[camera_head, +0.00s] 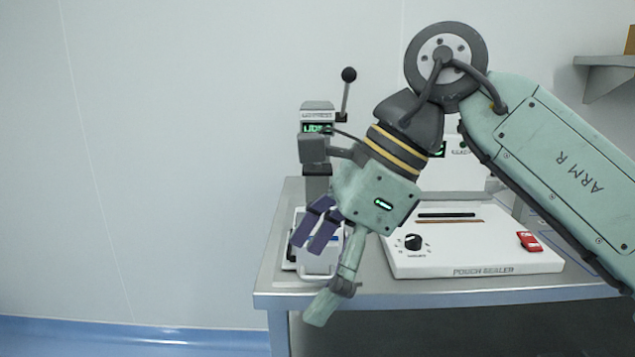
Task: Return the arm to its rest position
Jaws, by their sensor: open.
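My gripper (314,278) hangs in the middle of the head view, pointing down and left. Its purple fingers are spread from the opposite pale green finger, and nothing is visibly held between them. My arm (560,165) comes in from the right edge, bends at a round dark joint high up, and slopes down to the gripper. The gripper appears in front of the lid press (318,114) and near the table's front left corner. It partly hides a white container (318,262) at the press's base. I cannot tell whether the fingers touch the container.
A white pouch sealer (475,257) with a black knob and red switch stands on the steel table (440,290), right of the gripper and below the arm. The press lever (347,90) stands up behind the gripper. A wall shelf (605,62) is at upper right. The left side is clear.

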